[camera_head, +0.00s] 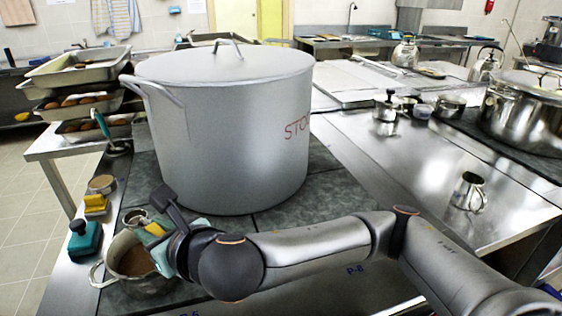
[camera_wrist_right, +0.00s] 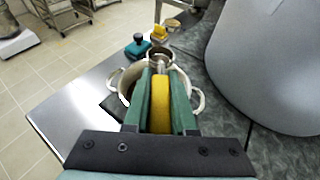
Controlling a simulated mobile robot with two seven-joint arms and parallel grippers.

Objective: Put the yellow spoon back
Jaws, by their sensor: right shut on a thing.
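My right gripper (camera_head: 158,236) reaches over a small two-handled pot (camera_head: 112,272) with brown contents. In the right wrist view, its green fingers (camera_wrist_right: 160,100) are shut on the yellow handle of the spoon (camera_wrist_right: 160,105). The spoon's metal neck points away from me, towards a small round metal bowl with a brownish inside, near the pot's far rim. That bowl also shows in the head view, just left of the gripper, and looks like the spoon's own. In the wrist view the pot (camera_wrist_right: 199,101) lies below the fingers, partly hidden. My left gripper is not in view.
A yellow block (camera_head: 96,204), a teal block with a black knob (camera_head: 84,240) and a round brown-topped item (camera_head: 102,184) line the left counter edge. A teal-handled ladle (camera_head: 103,126) stands behind them. A large lidded stockpot (camera_head: 225,130) stands close behind my right arm.

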